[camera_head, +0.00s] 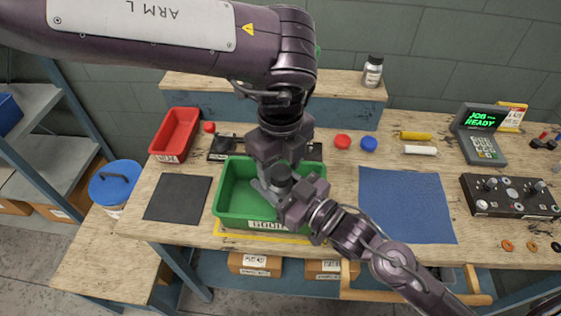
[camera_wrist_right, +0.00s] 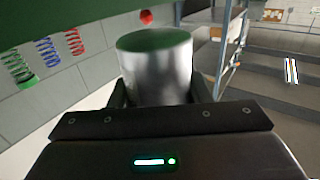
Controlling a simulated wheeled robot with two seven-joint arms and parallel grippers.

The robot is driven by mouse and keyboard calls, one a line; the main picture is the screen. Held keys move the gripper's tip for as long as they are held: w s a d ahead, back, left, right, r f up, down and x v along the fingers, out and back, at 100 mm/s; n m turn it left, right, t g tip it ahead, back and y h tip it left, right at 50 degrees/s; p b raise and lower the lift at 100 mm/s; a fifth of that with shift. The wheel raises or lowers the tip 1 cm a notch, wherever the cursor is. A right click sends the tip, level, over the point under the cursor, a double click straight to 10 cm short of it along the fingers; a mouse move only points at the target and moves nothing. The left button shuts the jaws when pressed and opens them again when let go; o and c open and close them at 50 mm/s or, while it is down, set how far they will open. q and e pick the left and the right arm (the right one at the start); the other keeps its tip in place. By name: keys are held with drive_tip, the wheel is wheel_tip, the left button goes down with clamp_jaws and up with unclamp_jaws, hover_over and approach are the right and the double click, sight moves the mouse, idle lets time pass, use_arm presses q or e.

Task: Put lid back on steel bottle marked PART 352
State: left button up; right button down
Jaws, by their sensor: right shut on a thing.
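My right gripper (camera_head: 290,190) reaches in from the lower right and is shut on a shiny steel cylinder, the steel bottle (camera_wrist_right: 157,75), which shows between its fingers in the right wrist view. Its end face looks green there. In the head view a dark round lid-like piece (camera_head: 281,173) shows between my two grippers, above the green bin (camera_head: 230,206). I cannot tell whether it sits on the bottle. My left gripper (camera_head: 275,165) points down from above, close to it; its jaw opening is hidden. No PART 352 marking is readable.
Another steel bottle with a dark cap (camera_head: 373,72) stands on the raised back shelf (camera_head: 300,83). A red bin (camera_head: 175,135) and black mat (camera_head: 178,198) lie left of the green bin. A blue mat (camera_head: 407,205) lies clear at right, near a control box (camera_head: 510,195).

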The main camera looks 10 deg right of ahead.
use_arm(q)
drive_tip(key=c, duration=0.9)
drive_tip(key=m, duration=0.5)
drive_tip(key=o, duration=1.1)
drive_tip(key=shift+r, duration=2.3)
drive_tip(key=shift+c, duration=0.6)
